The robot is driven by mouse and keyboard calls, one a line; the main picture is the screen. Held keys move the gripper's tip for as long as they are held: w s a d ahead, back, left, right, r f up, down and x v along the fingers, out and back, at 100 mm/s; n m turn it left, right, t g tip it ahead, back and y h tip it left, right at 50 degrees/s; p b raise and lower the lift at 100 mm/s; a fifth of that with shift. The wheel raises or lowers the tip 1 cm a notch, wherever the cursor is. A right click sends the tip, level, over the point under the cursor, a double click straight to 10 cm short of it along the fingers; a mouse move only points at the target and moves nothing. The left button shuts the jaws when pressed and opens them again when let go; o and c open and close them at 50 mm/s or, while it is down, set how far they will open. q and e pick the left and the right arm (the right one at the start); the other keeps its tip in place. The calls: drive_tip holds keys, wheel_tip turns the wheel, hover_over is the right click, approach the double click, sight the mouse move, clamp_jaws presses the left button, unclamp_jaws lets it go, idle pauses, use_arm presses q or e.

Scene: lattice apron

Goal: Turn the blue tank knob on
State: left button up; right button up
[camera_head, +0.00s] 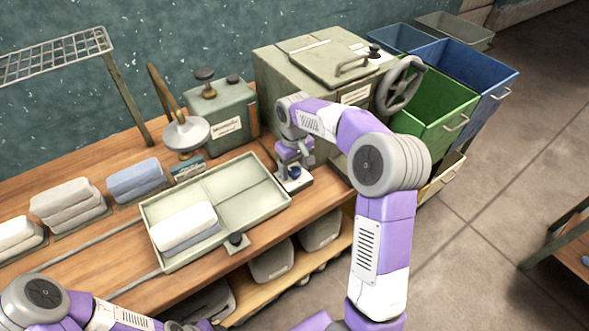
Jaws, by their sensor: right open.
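A small dark blue knob (294,173) sits on a pale base plate (297,186) at the right end of the wooden bench, beside the tray. My right gripper (293,163) points down right above this knob, with its jaws open. The gap between fingers and knob is too small to tell. A second dark knob (236,239) is on a plate at the tray's front edge. My left arm enters at the bottom left, and its gripper is cut off by the frame.
A large grey-green tank (285,75) with a lid and handwheel (400,84) stands behind my right arm. A tray (250,208) holds folded towels, with more stacks to the left. Green (440,95) and blue (475,70) bins stand at right.

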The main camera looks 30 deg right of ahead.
drive_tip(key=shift+f, duration=0.1)
drive_tip(key=c, duration=1.1)
drive_tip(key=shift+o, duration=0.2)
drive_tip(key=m+p, duration=0.2)
drive_tip(key=m, duration=0.1)
drive_tip(key=shift+m, duration=0.3)
drive_tip(key=m+p, duration=0.2)
drive_tip(key=m, duration=0.3)
drive_tip(key=shift+p, duration=0.4)
drive_tip(key=m+p, duration=0.2)
drive_tip(key=m, duration=0.3)
drive_tip(key=shift+m+p, duration=1.25)
drive_tip(key=shift+m, duration=0.95)
